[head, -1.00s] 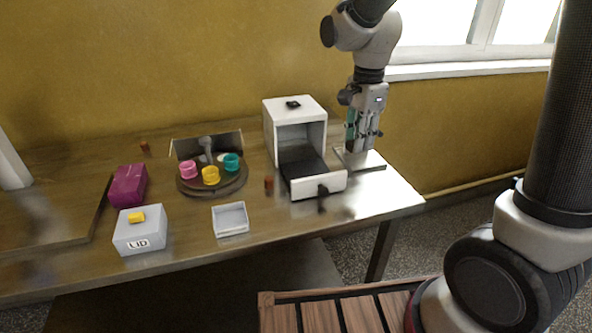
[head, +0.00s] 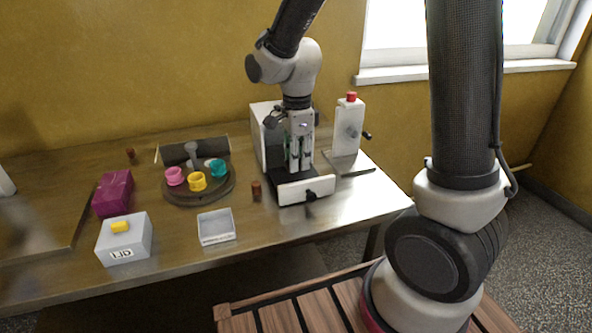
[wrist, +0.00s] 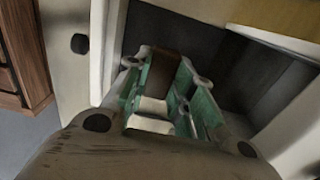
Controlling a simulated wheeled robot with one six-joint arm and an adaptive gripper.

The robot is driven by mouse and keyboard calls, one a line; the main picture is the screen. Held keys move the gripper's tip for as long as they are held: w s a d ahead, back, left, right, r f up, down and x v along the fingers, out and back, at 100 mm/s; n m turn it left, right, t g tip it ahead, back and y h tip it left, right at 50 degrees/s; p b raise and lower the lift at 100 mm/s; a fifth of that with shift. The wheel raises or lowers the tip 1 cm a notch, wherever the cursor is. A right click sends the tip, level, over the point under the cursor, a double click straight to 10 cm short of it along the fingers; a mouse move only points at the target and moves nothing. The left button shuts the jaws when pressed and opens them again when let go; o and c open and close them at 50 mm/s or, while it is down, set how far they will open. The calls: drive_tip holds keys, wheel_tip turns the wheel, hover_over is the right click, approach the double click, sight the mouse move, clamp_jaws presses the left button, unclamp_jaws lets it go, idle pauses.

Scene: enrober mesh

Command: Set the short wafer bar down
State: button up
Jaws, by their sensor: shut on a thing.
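My gripper (head: 298,168) hangs over the pulled-out drawer of the white box, in front of the box's opening. In the wrist view its green-padded fingers (wrist: 168,95) are shut on a dark brown short wafer bar (wrist: 165,66). The bar shows between the fingers; its lower end is hidden, so I cannot tell whether it touches the dark surface below. In the head view the bar is hidden by the gripper. The drawer (head: 318,189) has a white front with a dark knob and a dark interior.
The white box (head: 260,140) stands behind my gripper. A white stand with a red top (head: 349,125) is close on the right. A small brown piece (head: 257,191) is left of the drawer. A round tray with coloured cups (head: 205,198), an open tray (head: 216,239) and a lidded box (head: 140,240) lie farther left.

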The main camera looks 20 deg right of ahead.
drive_tip(key=shift+f, duration=1.8)
drive_tip(key=shift+f, duration=0.1)
drive_tip(key=o, duration=0.8)
